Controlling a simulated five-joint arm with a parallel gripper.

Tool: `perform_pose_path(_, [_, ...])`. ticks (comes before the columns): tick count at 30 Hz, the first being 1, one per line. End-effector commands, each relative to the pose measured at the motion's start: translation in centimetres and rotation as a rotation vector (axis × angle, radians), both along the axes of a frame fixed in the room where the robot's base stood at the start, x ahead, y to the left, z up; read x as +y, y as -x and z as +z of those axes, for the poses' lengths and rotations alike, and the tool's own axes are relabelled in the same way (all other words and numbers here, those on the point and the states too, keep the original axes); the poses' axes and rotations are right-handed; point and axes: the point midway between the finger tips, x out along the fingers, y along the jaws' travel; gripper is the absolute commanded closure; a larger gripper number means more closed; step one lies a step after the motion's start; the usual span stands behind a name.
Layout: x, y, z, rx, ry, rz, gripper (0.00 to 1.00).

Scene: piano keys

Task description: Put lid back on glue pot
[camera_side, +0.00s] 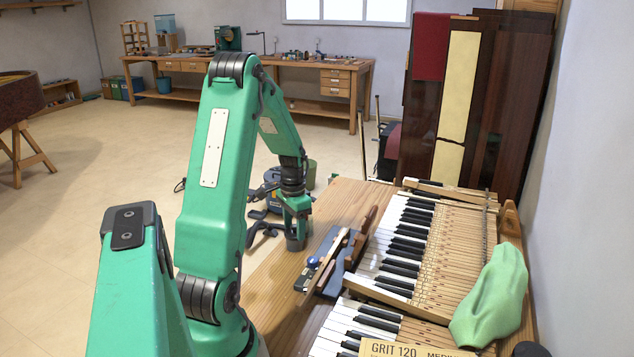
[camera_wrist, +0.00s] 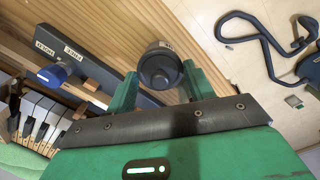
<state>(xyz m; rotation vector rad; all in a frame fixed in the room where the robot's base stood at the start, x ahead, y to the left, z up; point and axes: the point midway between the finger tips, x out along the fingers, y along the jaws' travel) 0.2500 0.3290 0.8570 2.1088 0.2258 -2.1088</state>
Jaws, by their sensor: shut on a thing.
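My gripper (camera_side: 297,214) points down near the left edge of the wooden bench. In the wrist view, its two green fingers (camera_wrist: 160,82) stand on either side of a dark round lid (camera_wrist: 160,72) with a small knob, and it is shut on this lid. A grey glue pot (camera_side: 296,242) shows below the fingers in the side view.
A dark blue labelled tray (camera_wrist: 100,78) lies close to the pot, with a blue-topped object (camera_wrist: 53,75) and wooden pieces by it. Piano keys (camera_side: 397,240) and a green cloth (camera_side: 490,300) lie to the right. The bench edge drops to the floor at left.

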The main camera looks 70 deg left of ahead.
Motion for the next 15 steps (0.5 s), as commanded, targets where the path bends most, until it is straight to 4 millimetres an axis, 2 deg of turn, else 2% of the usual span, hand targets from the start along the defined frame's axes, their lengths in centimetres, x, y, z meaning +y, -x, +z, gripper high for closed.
perform_pose_path(5, [0.0,-0.01,0.0,0.0,0.0,0.0,0.68])
perform_pose_path(6, [0.0,-0.01,0.0,0.0,0.0,0.0,0.39])
perform_pose_path(9, [0.0,-0.01,0.0,0.0,0.0,0.0,0.22])
perform_pose_path(15, [0.0,0.0,0.01,0.0,0.0,0.0,0.22])
